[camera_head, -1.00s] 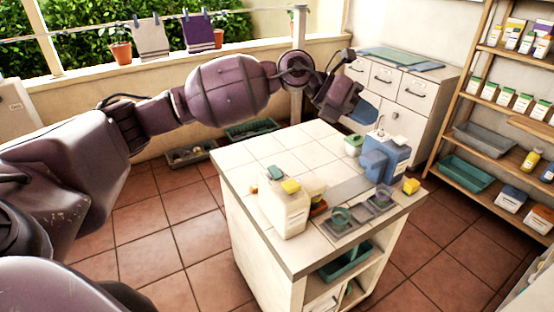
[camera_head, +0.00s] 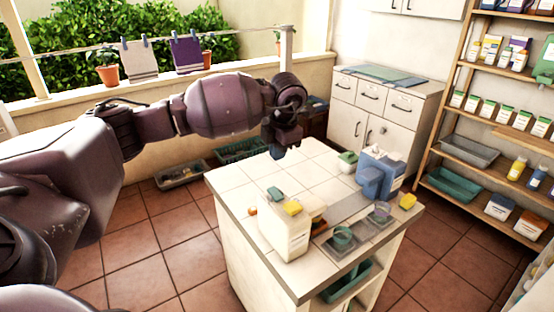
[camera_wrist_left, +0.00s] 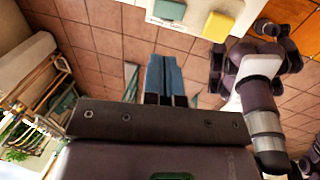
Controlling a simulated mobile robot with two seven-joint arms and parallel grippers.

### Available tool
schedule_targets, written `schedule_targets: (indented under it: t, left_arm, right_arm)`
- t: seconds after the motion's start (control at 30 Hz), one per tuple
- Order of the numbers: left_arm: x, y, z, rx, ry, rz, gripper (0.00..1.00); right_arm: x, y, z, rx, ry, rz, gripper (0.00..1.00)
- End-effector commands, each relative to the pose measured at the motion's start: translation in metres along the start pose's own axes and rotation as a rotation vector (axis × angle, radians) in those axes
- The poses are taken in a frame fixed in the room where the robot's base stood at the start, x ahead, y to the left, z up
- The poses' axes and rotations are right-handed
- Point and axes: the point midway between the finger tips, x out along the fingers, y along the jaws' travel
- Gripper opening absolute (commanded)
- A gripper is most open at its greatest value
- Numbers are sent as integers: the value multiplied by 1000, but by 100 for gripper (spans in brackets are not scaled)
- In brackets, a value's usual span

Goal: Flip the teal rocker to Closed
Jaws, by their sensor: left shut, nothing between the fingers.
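The teal rocker (camera_head: 275,193) sits on top of a white box (camera_head: 287,233) on the tiled counter, next to a yellow rocker (camera_head: 292,207). In the left wrist view the teal rocker (camera_wrist_left: 170,10) is at the top edge, left of the yellow rocker (camera_wrist_left: 217,26). I cannot read its position or any marking. My left gripper (camera_head: 277,152) is above the counter's back edge, behind the box and apart from it. Its blue fingers (camera_wrist_left: 165,76) are together and empty. My right gripper does not show.
A blue jug-like container (camera_head: 382,175), a green-lidded tub (camera_head: 347,161), a yellow block (camera_head: 408,201) and a grey tray holding cups (camera_head: 326,245) stand on the counter (camera_head: 235,190). The counter's back left is clear. Shelves (camera_head: 480,140) stand at the right.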

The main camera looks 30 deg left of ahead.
Motion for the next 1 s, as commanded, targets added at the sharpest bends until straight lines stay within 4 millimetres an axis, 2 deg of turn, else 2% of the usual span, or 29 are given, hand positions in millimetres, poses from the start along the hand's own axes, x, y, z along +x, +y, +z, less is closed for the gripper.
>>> schedule_targets:
  t: [0.4,0.6,0.8,1.0]
  left_arm:
    - [74,-1,0,1,1,-3,0]
    - [103,-1,0,1,-1,-4,0]
    - [119,-1,1,1,-2,-3,0]
    - [123,-1,1,2,-3,-2,0]
  right_arm:
    - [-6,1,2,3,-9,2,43]
    - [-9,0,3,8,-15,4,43]
    - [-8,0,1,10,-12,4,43]
    - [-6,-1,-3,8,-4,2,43]
